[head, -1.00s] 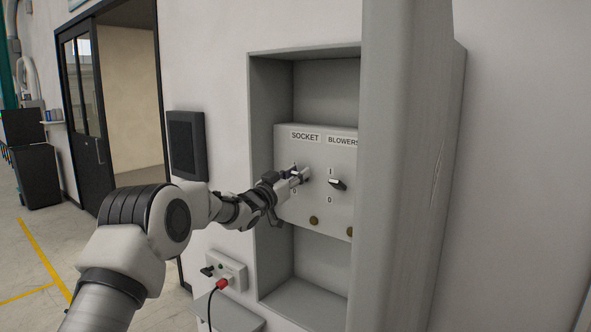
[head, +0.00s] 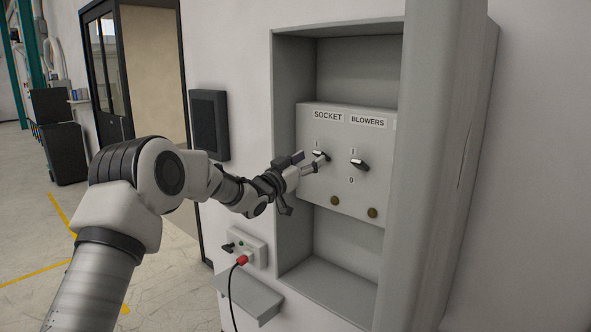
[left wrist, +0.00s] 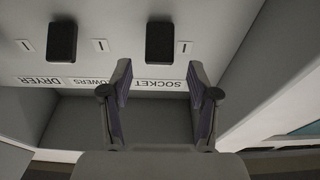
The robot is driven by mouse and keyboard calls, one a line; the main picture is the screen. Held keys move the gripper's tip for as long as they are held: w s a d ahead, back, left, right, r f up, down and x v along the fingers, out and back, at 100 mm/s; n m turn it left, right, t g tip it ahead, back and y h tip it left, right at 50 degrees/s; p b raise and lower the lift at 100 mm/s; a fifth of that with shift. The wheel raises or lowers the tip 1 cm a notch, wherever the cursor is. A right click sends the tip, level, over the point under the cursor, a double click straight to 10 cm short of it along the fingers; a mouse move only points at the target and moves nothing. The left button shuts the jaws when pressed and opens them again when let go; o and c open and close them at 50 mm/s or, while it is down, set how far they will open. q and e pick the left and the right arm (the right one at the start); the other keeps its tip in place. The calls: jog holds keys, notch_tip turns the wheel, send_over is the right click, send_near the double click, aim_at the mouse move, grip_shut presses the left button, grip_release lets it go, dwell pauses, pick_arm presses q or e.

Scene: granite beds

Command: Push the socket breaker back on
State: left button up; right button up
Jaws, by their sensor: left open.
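The breaker panel (head: 340,185) is a light grey box in a wall recess. The socket breaker's dark lever (head: 322,156) sits under the SOCKET label (head: 327,116), partly hidden by my gripper, so its exact position is unclear in the head view. My left gripper (head: 312,163) is at this lever, in front of the panel. In the left wrist view, turned upside down, its two fingers (left wrist: 158,68) are spread with nothing between them. A dark lever (left wrist: 160,42) stands just beyond the fingertips. I cannot tell whether they touch it. My right gripper is not in view.
The blowers lever (head: 359,164) is close on the right, between its I and 0 marks. The grey cabinet door (head: 437,170) stands open and hides the panel's right side. A wall outlet (head: 246,247) with a red plug and a grey shelf (head: 248,297) are below left.

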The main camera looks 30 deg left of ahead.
pick_arm(q)
jog(key=v, duration=0.7)
jog(key=shift+s, duration=0.2)
